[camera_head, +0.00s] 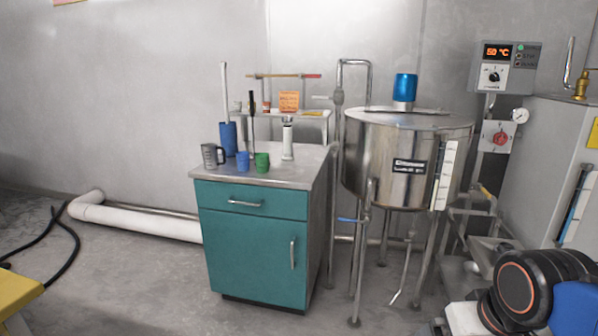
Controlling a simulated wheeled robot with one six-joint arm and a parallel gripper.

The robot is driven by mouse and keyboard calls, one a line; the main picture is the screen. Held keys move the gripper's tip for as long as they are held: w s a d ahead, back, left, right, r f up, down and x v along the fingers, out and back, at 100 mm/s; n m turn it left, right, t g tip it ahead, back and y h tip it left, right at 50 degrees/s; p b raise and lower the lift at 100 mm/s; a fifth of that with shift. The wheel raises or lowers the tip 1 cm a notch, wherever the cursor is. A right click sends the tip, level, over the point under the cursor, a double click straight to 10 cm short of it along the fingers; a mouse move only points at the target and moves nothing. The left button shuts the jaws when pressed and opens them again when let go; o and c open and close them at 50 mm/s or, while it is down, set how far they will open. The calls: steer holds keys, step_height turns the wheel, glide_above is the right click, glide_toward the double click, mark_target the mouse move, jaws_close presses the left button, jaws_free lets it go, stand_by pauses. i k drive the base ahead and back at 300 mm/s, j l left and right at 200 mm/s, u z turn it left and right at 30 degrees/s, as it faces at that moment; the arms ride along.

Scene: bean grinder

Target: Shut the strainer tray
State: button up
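I cannot pick out the strainer tray for certain. A grey metal tray-like part (497,246) sits low at the right, beside the steel tank (385,160); I cannot tell whether it is the strainer tray or how far it is open. A teal cabinet (218,250) stands left of the tank, and its drawer (250,202) looks shut. My gripper is not in view. Part of my arm shows in the bottom right corner and hides what lies behind it.
Cups, including a green cup (262,162), and a white stand stand on the cabinet top. A control box (503,67) is at the upper right. The tank's legs and pipes reach the floor. A white pipe (140,222) lies along the wall. Floor left of the cabinet is mostly clear.

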mark_target(484, 252)
steer(key=z, duration=1.1)
